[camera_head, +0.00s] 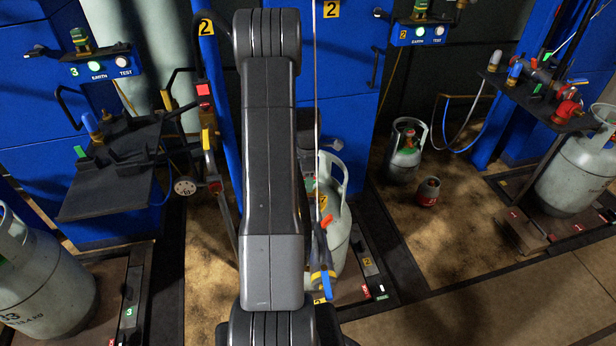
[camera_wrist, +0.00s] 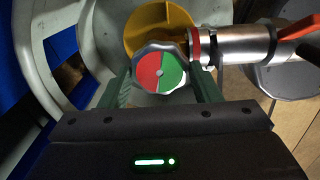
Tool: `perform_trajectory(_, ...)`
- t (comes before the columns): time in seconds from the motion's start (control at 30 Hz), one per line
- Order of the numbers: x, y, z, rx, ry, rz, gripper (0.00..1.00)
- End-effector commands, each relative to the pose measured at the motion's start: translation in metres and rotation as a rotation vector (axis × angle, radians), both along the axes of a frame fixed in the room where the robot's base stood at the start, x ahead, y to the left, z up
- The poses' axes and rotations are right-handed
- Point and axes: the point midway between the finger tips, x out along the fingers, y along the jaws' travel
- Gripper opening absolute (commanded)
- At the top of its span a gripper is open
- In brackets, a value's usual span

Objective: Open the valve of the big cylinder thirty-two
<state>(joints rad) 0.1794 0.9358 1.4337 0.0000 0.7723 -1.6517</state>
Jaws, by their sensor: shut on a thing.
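The valve handwheel (camera_wrist: 160,70), a scalloped knob with a red half and a green half, is in the middle of the wrist view. My gripper (camera_wrist: 163,84) has its green fingers on either side of the knob and is shut on it. The grey collar of a big cylinder (camera_wrist: 45,70) curves around the valve on the left. In the head view a big grey cylinder (camera_head: 341,243) stands upright on the scale at station 2, partly behind my arm. Its number is hidden, and my gripper is hidden there too.
A metal connector with an orange lever (camera_wrist: 298,28) joins the valve on the right. A hose head with a blue lever (camera_head: 326,283) hangs before the cylinder. Cylinder 33 (camera_head: 45,285) stands left, another big one (camera_head: 575,175) right. Small cylinders (camera_head: 405,160) stand on the floor behind.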

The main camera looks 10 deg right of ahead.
Motion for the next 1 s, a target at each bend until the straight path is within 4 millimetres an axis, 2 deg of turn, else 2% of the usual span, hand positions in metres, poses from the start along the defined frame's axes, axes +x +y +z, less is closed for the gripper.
perform_trajectory(0.67,0.0006,-0.0001,0.0007,0.0,-0.002,0.058,0.34)
perform_trajectory(0.7,0.0006,-0.0001,0.0007,0.0,-0.002,0.058,0.63)
perform_trajectory(0.77,0.0005,0.0,0.0007,0.0,-0.002,0.058,0.75)
perform_trajectory(0.8,0.0004,0.0,0.0006,0.0,-0.002,0.058,0.79)
perform_trajectory(1.0,0.0001,0.0,0.0003,0.0,-0.001,0.058,0.79)
